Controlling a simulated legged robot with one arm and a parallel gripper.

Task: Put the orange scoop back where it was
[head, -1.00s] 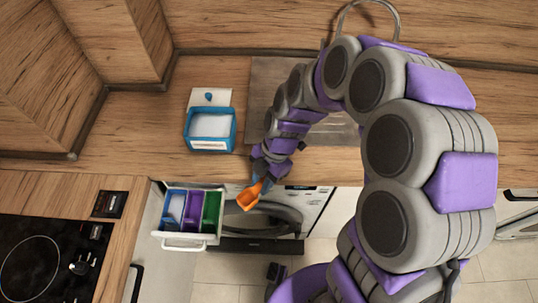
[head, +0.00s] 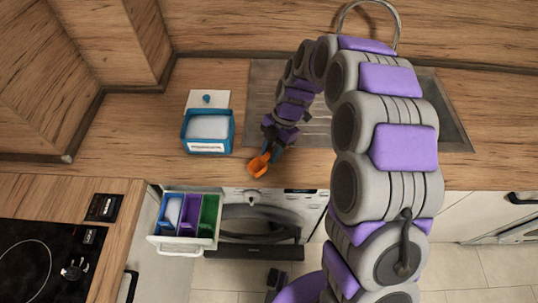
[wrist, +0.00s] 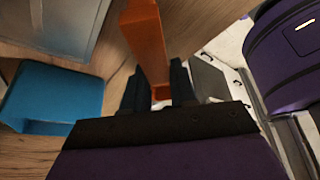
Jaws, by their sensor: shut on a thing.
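The orange scoop (head: 260,165) is in my gripper (head: 274,148), above the counter's front edge to the right of the blue box. In the wrist view, the two dark fingers of my gripper (wrist: 157,90) are shut on the orange scoop (wrist: 147,42), which extends away from them. The blue box (head: 184,131), with white contents and a pale label, stands on the counter. A blue box side also shows at left in the wrist view (wrist: 50,95). The scoop's grasped part is partly hidden by the fingers.
Below the counter, an open drawer (head: 182,241) has blue, purple and green compartments; the blue one holds something white. A sink (head: 453,125) lies right, a hob (head: 45,262) lower left. Counter left of the box is clear.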

